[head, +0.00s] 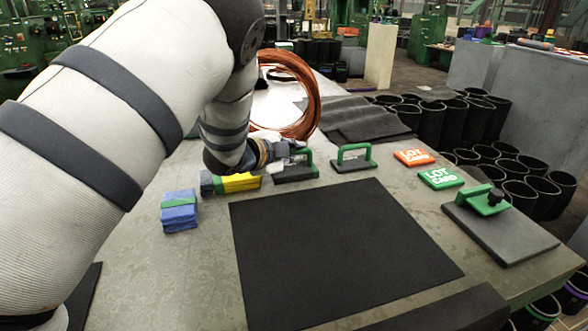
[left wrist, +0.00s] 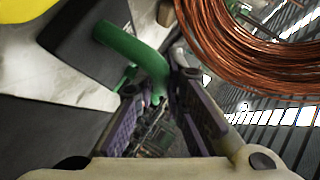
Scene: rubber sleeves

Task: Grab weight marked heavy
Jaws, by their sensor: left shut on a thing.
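Several dark grey weights with green handles are on the table, and I cannot read a "heavy" marking on any. My left gripper (head: 290,152) is shut on the green handle of the left weight (head: 295,175). In the left wrist view that handle (left wrist: 130,45) runs to the fingertips (left wrist: 160,85), with the dark block (left wrist: 82,38) beside it. The gripper hides part of this weight in the head view. A similar weight (head: 354,164) stands just to its right. A larger flat slab (head: 512,237) with a green handle and black knob lies far right. My right gripper is not in view.
A copper wire coil (head: 305,95) stands behind the gripper. A yellow object (head: 238,184) and blue bundle (head: 179,217) sit left. A black mat (head: 340,250) covers the middle. Orange (head: 414,157) and green (head: 441,178) lot cards lie right. Black sleeves (head: 480,115) stand beyond the table.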

